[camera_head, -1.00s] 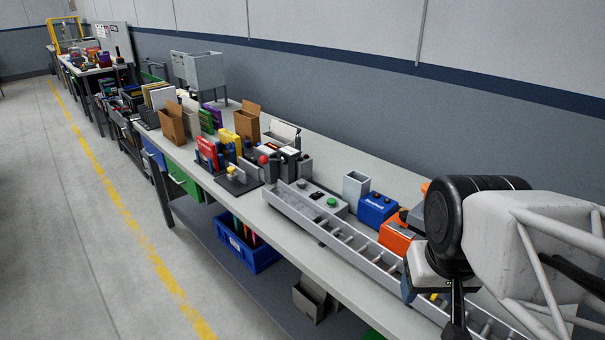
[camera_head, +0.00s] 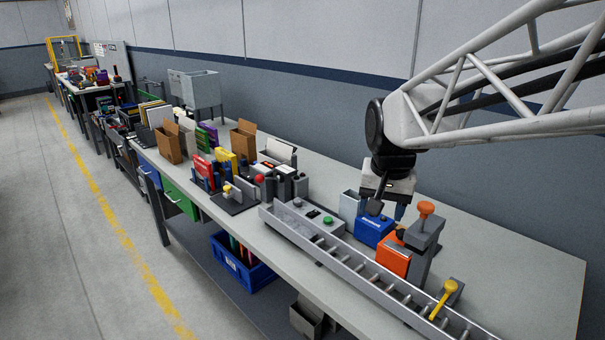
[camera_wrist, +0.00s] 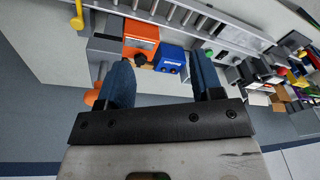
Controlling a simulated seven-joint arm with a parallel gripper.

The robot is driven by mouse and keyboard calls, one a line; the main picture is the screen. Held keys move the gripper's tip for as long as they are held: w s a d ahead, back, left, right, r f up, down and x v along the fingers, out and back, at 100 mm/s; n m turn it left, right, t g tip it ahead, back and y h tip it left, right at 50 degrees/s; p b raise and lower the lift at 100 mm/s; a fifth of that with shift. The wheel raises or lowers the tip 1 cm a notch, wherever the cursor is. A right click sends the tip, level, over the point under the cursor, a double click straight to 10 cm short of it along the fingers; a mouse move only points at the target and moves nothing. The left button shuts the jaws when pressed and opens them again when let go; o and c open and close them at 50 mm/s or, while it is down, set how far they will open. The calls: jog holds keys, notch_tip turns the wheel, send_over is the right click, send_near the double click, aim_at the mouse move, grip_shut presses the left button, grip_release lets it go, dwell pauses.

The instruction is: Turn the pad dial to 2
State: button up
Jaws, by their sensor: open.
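I cannot tell for certain which part is the pad dial. An orange box (camera_head: 394,259) stands behind the roller track, and a black knob (camera_wrist: 141,59) shows on it in the wrist view. A blue box (camera_head: 374,231) with small knobs stands beside it; it also shows in the wrist view (camera_wrist: 171,57). No dial numbers are readable. My gripper (camera_head: 383,209) is open and empty, above and behind the blue box. In the wrist view its two blue fingers (camera_wrist: 160,64) are spread wide, apart from both boxes, with nothing between them.
The roller track (camera_head: 340,265) runs along the bench front. A grey post with an orange knob (camera_head: 426,209) and a yellow lever (camera_head: 445,292) stand to the right. A grey box with a green button (camera_head: 328,219) is at left. The bench's back right is clear.

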jog(key=w+a+m, duration=0.1)
jog(key=w+a, duration=0.2)
jog(key=w, duration=0.8)
jog(key=m+g, duration=0.2)
jog(key=m, duration=0.3)
send_near(297, 200)
jog(key=shift+s+d+f, duration=0.2)
jog(key=shift+s+d, duration=0.2)
jog(key=shift+s, duration=0.25)
jog(key=shift+w+a+f, duration=0.3)
jog(key=shift+w+f, duration=0.15)
jog(key=shift+f, duration=0.1)
jog(key=shift+f, duration=3.75)
